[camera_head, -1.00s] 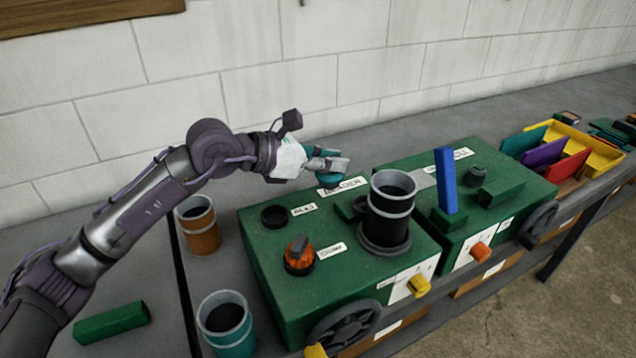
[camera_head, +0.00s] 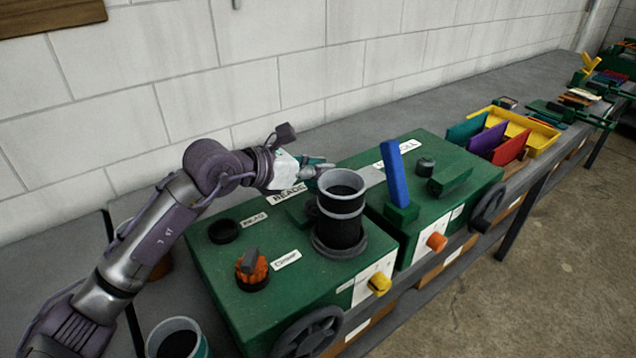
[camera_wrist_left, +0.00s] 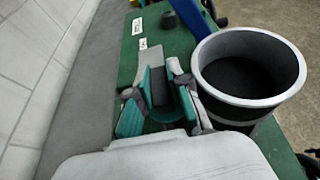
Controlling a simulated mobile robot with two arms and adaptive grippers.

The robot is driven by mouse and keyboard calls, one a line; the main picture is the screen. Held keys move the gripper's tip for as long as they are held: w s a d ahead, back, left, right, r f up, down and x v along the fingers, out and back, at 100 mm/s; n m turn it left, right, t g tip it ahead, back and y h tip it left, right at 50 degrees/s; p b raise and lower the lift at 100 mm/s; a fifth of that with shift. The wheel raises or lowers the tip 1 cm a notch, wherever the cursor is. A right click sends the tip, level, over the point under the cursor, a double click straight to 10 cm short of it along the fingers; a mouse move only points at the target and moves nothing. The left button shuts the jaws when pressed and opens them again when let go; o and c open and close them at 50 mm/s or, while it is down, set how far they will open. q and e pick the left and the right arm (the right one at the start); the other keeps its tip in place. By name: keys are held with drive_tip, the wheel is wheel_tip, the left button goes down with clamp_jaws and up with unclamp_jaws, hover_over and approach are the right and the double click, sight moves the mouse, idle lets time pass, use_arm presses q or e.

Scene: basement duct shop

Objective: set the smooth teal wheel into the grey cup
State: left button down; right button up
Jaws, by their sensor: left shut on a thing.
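My left gripper (camera_head: 318,168) is shut on the smooth teal wheel (camera_head: 308,160), behind the grey cup as the head camera sees it. In the left wrist view the teal wheel (camera_wrist_left: 131,118) shows around and between the fingers (camera_wrist_left: 160,85), with a dark grey upright part in its middle. The dark cup with grey bands (camera_head: 341,207) stands upright on the near green box. Its open mouth is to the right of the gripper in the left wrist view (camera_wrist_left: 250,96), and its inside looks dark and empty. The wheel's underside is hidden. My right gripper is not in view.
An orange ribbed wheel (camera_head: 252,270) with a grey grip and a black ring (camera_head: 224,231) are on the near green box (camera_head: 290,300). A blue upright bar (camera_head: 395,175) stands on the far box. A teal cup (camera_head: 178,340) is at the bottom left.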

sight(309, 188)
use_arm(q)
wheel_tip(309, 188, down, 5)
drive_tip(key=shift+f+p, duration=0.1)
drive_tip(key=shift+p, duration=0.4)
drive_tip(key=shift+f, duration=0.2)
drive_tip(key=c, duration=1.4)
unclamp_jaws()
drive_tip(key=shift+o, duration=0.2)
drive_tip(key=shift+r, duration=0.1)
drive_tip(key=shift+r, duration=0.3)
drive_tip(key=b+v, duration=0.3)
drive_tip(key=v, duration=0.9)
drive_tip(key=shift+f, duration=0.15)
